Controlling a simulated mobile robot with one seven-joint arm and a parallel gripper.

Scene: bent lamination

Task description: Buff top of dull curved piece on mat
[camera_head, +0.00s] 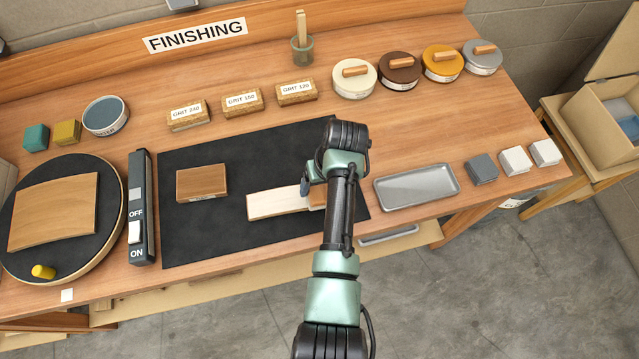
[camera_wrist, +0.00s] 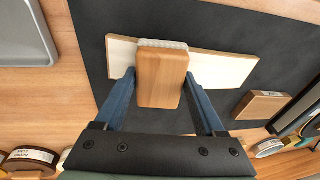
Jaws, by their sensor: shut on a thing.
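A pale, matte wooden piece (camera_head: 275,204) lies on the black mat (camera_head: 215,240), partly hidden by my arm in the head view. In the wrist view the pale piece (camera_wrist: 222,66) runs across under my gripper; its curve is hard to make out. My gripper (camera_head: 314,190) is shut on a wooden block with a white fuzzy pad (camera_wrist: 162,78), seen between the blue fingers in the wrist view. A brown labelled block (camera_head: 202,183) lies on the mat to the left.
A grey tray (camera_head: 417,187) stands right of the mat. A switch box (camera_head: 141,210) and a round turntable (camera_head: 110,235) bearing a curved wooden piece (camera_head: 52,212) are at the left. Grit blocks (camera_head: 242,102) and lidded tins (camera_head: 354,80) line the back.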

